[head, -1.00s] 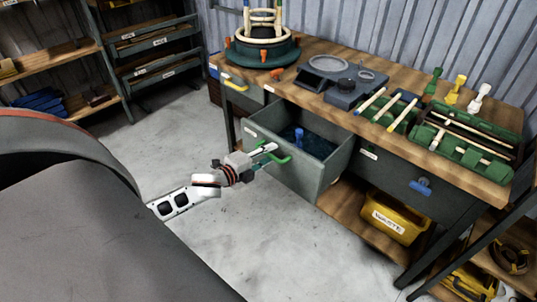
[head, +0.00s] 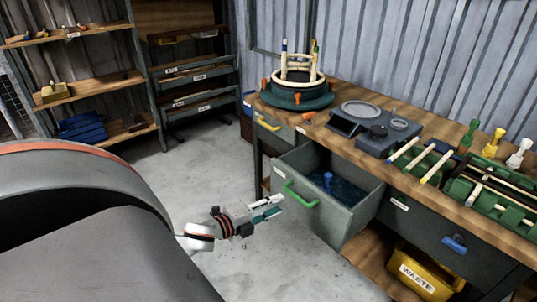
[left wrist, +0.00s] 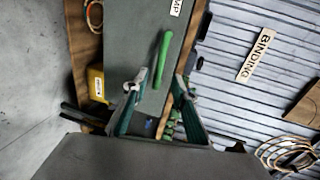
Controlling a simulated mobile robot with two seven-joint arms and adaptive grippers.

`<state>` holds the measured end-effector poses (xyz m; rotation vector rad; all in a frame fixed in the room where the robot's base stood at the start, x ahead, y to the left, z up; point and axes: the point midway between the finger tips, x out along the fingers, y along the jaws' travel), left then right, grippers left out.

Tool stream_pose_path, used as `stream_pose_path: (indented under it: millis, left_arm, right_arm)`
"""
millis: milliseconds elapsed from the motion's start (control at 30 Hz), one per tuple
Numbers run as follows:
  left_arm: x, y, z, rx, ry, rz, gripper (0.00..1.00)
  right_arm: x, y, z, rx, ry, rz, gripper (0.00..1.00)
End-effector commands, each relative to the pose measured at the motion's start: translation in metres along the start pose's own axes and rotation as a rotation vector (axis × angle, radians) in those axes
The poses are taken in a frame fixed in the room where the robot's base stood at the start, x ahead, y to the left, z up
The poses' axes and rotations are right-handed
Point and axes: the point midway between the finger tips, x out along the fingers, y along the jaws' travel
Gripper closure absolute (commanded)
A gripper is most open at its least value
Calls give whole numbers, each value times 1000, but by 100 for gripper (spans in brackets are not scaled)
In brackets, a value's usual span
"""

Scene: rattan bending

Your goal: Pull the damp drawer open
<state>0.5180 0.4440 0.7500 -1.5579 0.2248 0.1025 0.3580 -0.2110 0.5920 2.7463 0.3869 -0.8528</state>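The damp drawer (head: 340,222) is a grey drawer standing well open under the left part of the workbench. Dark blue material and a small blue object (head: 327,180) lie inside it. Its green handle (head: 301,196) is on the front; in the left wrist view the handle (left wrist: 162,60) lies ahead of the fingertips, with a label ending in "MP" on the same front. My left gripper (head: 276,206) is in front of the drawer, apart from the handle. In the left wrist view its two fingers (left wrist: 158,85) are spread with nothing between them. My right gripper is not in view.
The wooden workbench (head: 345,113) carries a round green form with rattan posts (head: 298,88), a grey device (head: 372,130) and green trays. A yellow waste bin (head: 425,270) sits below. The floor in front is clear.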

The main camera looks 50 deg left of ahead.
Motion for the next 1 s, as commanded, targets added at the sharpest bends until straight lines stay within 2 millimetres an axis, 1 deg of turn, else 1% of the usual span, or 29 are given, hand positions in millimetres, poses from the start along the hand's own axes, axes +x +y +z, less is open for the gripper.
stream_pose_path:
  millis: [33, 100, 300, 867, 933, 1000]
  left_arm:
    - [-7, 1, 0, -1, -1, 1, 73]
    - [-13, 1, 0, -1, -1, 1, 73]
    - [-23, 0, 0, 0, 0, 0, 73]
    - [-23, 0, 0, 0, -1, 0, 73]
    - [-24, 2, -2, -16, -2, 4, 73]
    - [-28, 12, -10, -79, -7, 23, 73]
  right_arm:
    - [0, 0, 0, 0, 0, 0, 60]
    - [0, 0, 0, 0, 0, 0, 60]
    - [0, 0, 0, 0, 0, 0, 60]
    - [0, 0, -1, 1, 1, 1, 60]
    - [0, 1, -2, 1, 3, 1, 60]
    - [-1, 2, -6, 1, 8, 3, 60]
